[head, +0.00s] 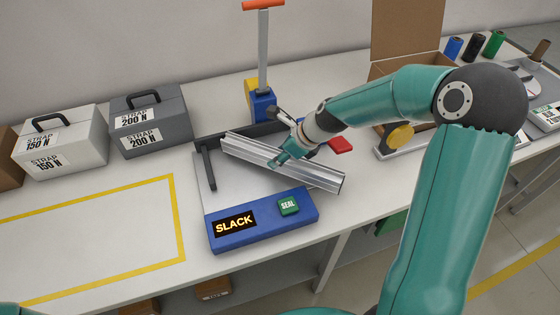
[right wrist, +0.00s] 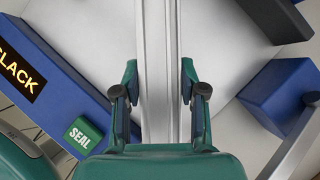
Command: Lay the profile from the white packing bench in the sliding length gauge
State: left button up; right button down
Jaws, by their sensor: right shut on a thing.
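The profile (head: 318,174) is a long silver grooved bar, also upright through the middle of the right wrist view (right wrist: 158,60). My right gripper (head: 284,158) is shut on it near its middle, one finger on each side (right wrist: 159,85). The profile lies slantwise over the pale plate (head: 222,178) of a blue-fronted unit showing SLACK (head: 234,223); its right end sticks out past the plate. I cannot tell whether it touches the plate. A grey rail with a yellow disc (head: 401,136) stands right of it; I cannot tell for sure whether this is the length gauge. My left gripper is out of view.
The white bench (head: 90,225) has a bare yellow-outlined area at left. Two strap boxes, white (head: 62,145) and grey (head: 150,125), stand behind. A blue tool with an orange-topped post (head: 263,45) and an open cardboard box (head: 408,25) stand at the back.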

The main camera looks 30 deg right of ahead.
notch_tip(320, 180, down, 2)
jog(key=shift+d+f, duration=0.1)
jog(key=c, duration=0.7)
grip_release()
jog(key=shift+o, duration=0.2)
